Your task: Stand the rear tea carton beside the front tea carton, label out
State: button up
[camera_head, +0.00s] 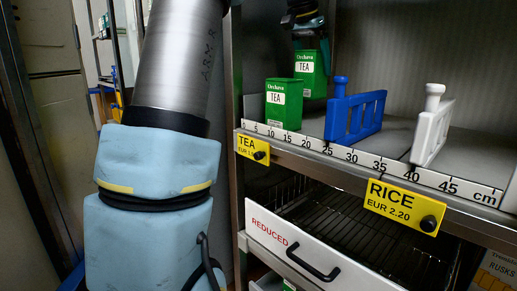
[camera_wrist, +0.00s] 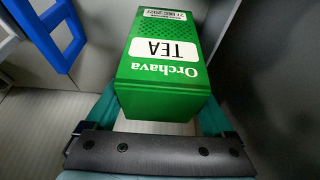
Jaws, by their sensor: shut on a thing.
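The front tea carton (camera_head: 284,103), green with a white TEA label facing out, stands upright at the shelf's front edge, left of the blue divider. The rear tea carton (camera_head: 312,73) is behind it and to its right, upright, label facing out. My gripper (camera_head: 309,40) comes from above and is shut on the rear carton's upper part. In the wrist view the rear carton (camera_wrist: 160,92) sits between the fingers, with its TEA label and a date visible. Whether its base touches the shelf I cannot tell.
The blue divider (camera_head: 355,114) stands close to the right of the cartons; it also shows in the wrist view (camera_wrist: 48,30). A white divider (camera_head: 432,126) is further right. A centimetre scale (camera_head: 370,160) runs along the shelf edge. The steel shelf post (camera_head: 237,80) is at left.

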aim_at(305, 60)
notch_tip(305, 60, down, 7)
jog(key=b, duration=0.2)
jog(key=shift+s+a+f+b, duration=0.1)
jog(key=shift+a+f+b, duration=0.05)
jog(key=shift+b, duration=0.15)
jog(key=p+v, duration=0.3)
jog(key=v, duration=0.5)
jog(key=shift+s+a, duration=0.2)
jog(key=shift+a, duration=0.05)
jog(key=shift+c, duration=0.7)
